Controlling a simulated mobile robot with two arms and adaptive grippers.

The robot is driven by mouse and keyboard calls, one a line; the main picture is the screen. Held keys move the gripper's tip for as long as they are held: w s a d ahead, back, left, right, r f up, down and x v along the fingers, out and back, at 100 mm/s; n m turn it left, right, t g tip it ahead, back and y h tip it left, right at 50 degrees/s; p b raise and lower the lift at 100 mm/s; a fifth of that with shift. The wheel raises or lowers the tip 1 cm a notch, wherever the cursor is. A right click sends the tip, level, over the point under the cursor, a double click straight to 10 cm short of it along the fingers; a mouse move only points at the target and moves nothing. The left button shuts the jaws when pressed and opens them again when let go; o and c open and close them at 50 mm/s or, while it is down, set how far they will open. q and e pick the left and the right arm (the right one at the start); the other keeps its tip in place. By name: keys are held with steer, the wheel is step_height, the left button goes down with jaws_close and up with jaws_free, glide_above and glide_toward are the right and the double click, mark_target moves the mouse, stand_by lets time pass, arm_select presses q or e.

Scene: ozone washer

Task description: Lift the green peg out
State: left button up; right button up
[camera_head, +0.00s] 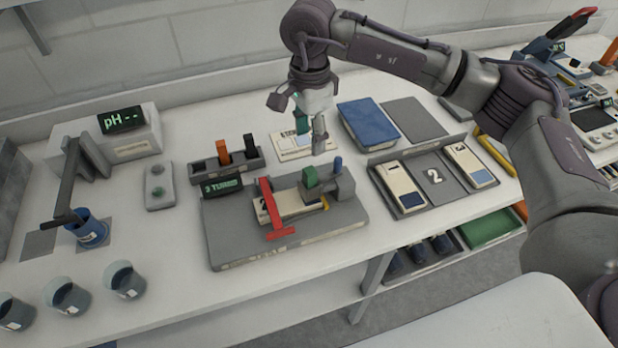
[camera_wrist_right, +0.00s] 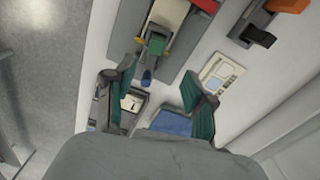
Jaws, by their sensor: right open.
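The green peg (camera_head: 310,176) stands upright in the grey block of the device (camera_head: 345,222) on the bench. It also shows in the right wrist view as a green block (camera_wrist_right: 157,46), beyond the fingers. A red T-shaped handle (camera_head: 272,208) lies to its left, over a pale card (camera_head: 297,204). A small blue peg (camera_head: 338,163) stands just right of the green one. My right gripper (camera_head: 311,135) is open and empty, above and behind the green peg and apart from it. Its fingers also show spread in the right wrist view (camera_wrist_right: 160,88). My left gripper is out of view.
A rack (camera_head: 243,167) with an orange and a black peg stands behind the device's left side. A blue book (camera_head: 366,124) and a card tray (camera_head: 403,159) are to the right. Several cups (camera_head: 127,281) stand at the left front edge.

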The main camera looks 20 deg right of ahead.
mark_target(310, 170)
step_height(310, 170, down, 5)
steer(key=shift+f+p, duration=0.1)
steer(key=shift+p, duration=0.45)
steer(key=f+p, duration=0.1)
steer(key=f, duration=0.1)
steer(key=s+f+p, duration=0.1)
steer(key=f+p, duration=0.1)
steer(key=shift+a+f, duration=0.15)
steer(key=shift+f, duration=0.1)
steer(key=shift+w+f, duration=0.1)
steer(key=shift+f, duration=0.35)
steer(key=shift+c, duration=0.3)
jaws_close()
